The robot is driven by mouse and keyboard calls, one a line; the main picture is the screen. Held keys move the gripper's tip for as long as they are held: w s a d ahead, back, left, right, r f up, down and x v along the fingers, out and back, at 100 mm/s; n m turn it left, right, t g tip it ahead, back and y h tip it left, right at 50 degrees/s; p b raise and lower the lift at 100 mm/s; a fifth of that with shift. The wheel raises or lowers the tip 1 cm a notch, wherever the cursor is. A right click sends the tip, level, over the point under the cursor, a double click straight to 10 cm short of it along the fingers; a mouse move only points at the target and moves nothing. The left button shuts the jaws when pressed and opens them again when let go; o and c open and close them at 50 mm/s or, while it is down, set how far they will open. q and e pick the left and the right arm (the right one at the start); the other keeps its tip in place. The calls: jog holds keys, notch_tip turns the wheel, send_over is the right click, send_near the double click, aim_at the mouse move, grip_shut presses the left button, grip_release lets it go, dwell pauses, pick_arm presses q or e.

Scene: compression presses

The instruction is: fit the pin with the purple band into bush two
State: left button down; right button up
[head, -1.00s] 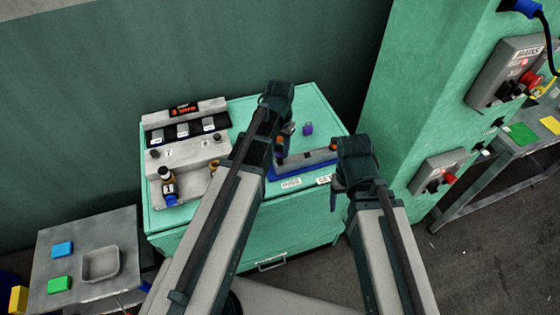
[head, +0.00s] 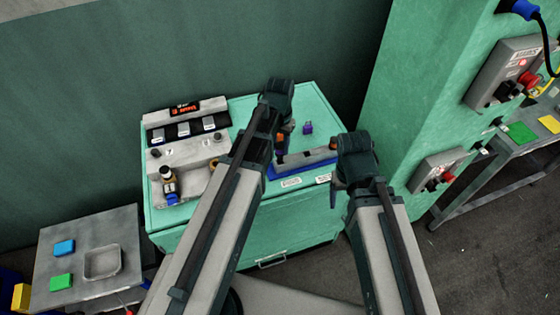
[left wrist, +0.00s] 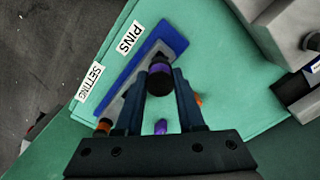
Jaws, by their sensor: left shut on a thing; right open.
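My left gripper (left wrist: 160,95) is shut on the pin with the purple band (left wrist: 160,77), whose dark round end and purple band show between the fingers. In the wrist view the pin is over the grey and blue pin rack (left wrist: 172,36); I cannot tell whether it is clear of the rack. In the head view the left gripper (head: 283,128) is at the rack's left end and hides most of the pin. A grey bush block (head: 190,152) stands to the left; my left arm covers its right part, and bush two cannot be made out clearly. My right gripper (head: 338,188) is open and empty.
A small purple piece (head: 308,128) stands behind the rack. An orange-topped part (head: 333,145) is at the rack's right end. A tall green cabinet (head: 430,110) is at the right.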

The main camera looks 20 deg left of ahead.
aim_at(280, 145)
pick_arm(q)
jog(key=shift+r+p, duration=1.85)
jog(key=shift+r, duration=0.15)
pick_arm(e)
notch_tip(280, 145, up, 4)
jog(key=shift+f, duration=0.1)
